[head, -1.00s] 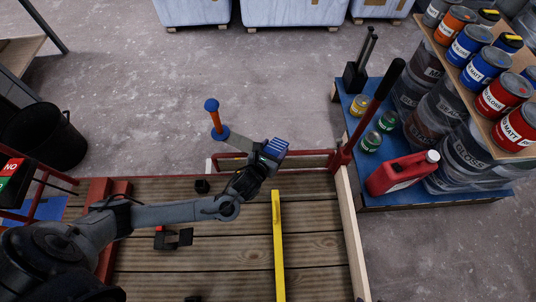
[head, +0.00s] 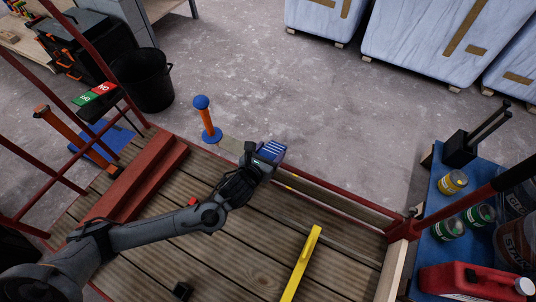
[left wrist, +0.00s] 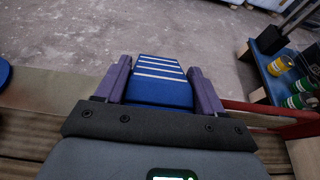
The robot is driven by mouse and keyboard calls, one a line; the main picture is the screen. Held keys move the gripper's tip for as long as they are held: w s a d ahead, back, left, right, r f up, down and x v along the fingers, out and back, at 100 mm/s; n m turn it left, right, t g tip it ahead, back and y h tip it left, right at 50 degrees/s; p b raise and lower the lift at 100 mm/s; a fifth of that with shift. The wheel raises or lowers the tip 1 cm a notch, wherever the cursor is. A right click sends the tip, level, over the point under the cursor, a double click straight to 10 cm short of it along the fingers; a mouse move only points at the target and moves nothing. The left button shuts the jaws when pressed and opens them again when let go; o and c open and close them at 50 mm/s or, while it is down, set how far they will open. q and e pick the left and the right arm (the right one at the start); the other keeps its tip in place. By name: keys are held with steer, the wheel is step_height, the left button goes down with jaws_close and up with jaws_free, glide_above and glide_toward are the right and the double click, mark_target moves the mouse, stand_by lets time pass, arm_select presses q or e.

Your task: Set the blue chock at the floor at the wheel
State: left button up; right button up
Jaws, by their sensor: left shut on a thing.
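The blue chock (head: 272,149) has pale stripes across its sloped face. My left gripper (head: 267,153) is shut on it and holds it over the red front rail of the plank deck, with grey floor beyond. In the left wrist view the chock (left wrist: 160,84) sits between the two purple fingers, one on each side. The wheel cannot be made out in either view. My right gripper is not in view.
The plank deck (head: 235,262) carries a yellow batten (head: 302,262). An orange post with blue ends (head: 207,120) stands just past the rail. A black bucket (head: 150,80) is at left; a blue bench with tins (head: 452,182) is at right. Open floor (head: 300,105) lies ahead.

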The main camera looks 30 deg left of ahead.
arm_select(q)
steer(key=shift+a+r, duration=0.1)
steer(key=shift+a, duration=0.1)
stand_by(0.3)
step_height(320, 180, up, 75)
steer(key=p, duration=7.5)
